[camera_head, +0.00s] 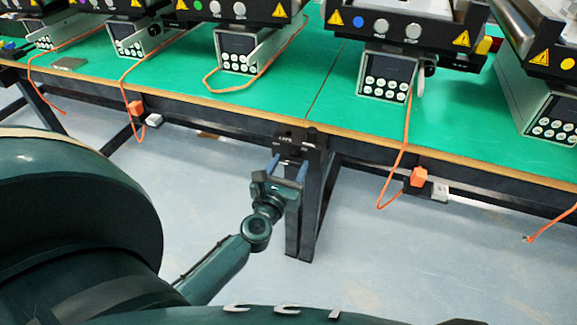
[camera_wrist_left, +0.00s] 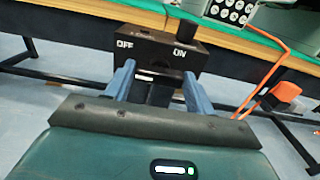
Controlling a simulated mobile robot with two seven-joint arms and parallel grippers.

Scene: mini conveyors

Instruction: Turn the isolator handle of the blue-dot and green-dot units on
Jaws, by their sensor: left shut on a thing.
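The blue-dot unit (camera_head: 389,79) stands on the table right of centre, its blue dot (camera_head: 358,20) on the black front rail. The green-dot unit (camera_head: 238,50) stands left of it, with its green dot (camera_head: 180,5) at the rail's left end. A black isolator box (camera_wrist_left: 157,48) marked OFF and ON is mounted below the table edge. My left gripper (camera_head: 287,167) is at this box; its blue fingers (camera_wrist_left: 158,75) are shut on a dark, white-marked part that appears to be the isolator handle. The handle's angle is unclear. My right gripper is out of view.
Orange cables hang over the front edge of the green table (camera_head: 320,110), with orange plugs (camera_head: 418,177) below it. A dark table leg (camera_head: 310,205) stands under the box. Other units, including a yellow-dot one (camera_head: 553,120), line the table. The floor in front is clear.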

